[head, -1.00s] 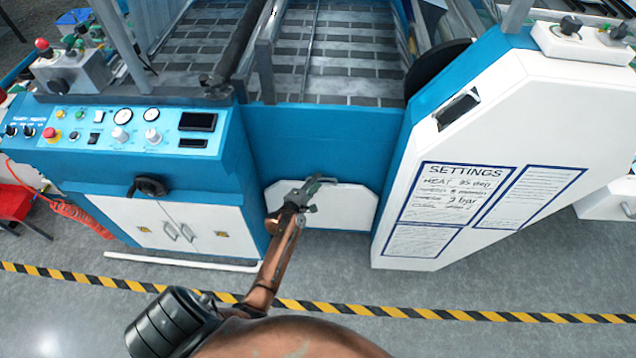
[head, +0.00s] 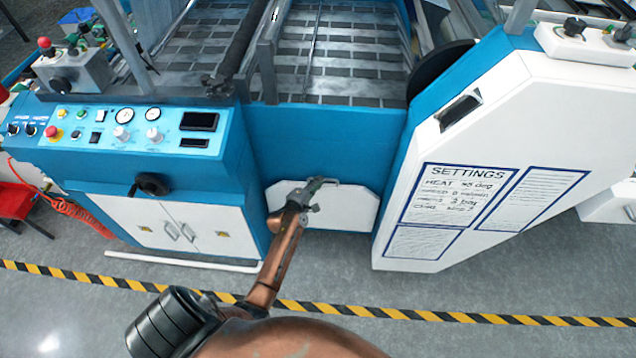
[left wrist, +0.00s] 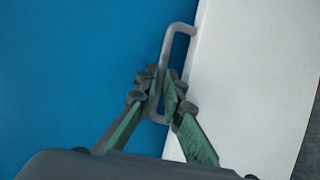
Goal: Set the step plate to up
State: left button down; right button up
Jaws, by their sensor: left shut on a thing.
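The step plate (head: 350,209) is a white panel with cut top corners, low on the blue front of the machine between its two side housings. It looks upright, close against the blue front. My left gripper (head: 316,186) is in front of its upper left part. In the left wrist view, the plate (left wrist: 245,75) fills the right side, and a grey bent handle (left wrist: 181,28) stands at its edge. My left gripper (left wrist: 165,100) is shut on this handle, with a finger on each side. My right gripper is not in view.
A control cabinet (head: 150,185) with dials and buttons stands left of the plate. A white housing with a settings sheet (head: 450,195) stands at the right. A white bar (head: 180,262) lies along the cabinet's foot. A yellow-black line (head: 400,312) crosses the open grey floor.

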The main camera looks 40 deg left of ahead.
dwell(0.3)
pick_arm(q)
jog(key=shift+s+d+f+p, duration=0.1)
jog(key=shift+s+d+p, duration=0.2)
jog(key=shift+s+p, duration=0.15)
jog(key=shift+s+d+f+p, duration=0.1)
jog(key=shift+s+d+p, duration=0.2)
jog(key=shift+s, duration=0.25)
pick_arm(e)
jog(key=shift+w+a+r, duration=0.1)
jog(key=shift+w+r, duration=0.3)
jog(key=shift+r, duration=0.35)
pick_arm(q)
jog(key=c, duration=2)
grip_release()
jog(key=shift+c, duration=0.2)
jog(key=shift+r, duration=0.1)
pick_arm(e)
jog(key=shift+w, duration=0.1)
pick_arm(q)
jog(key=v, duration=1.2)
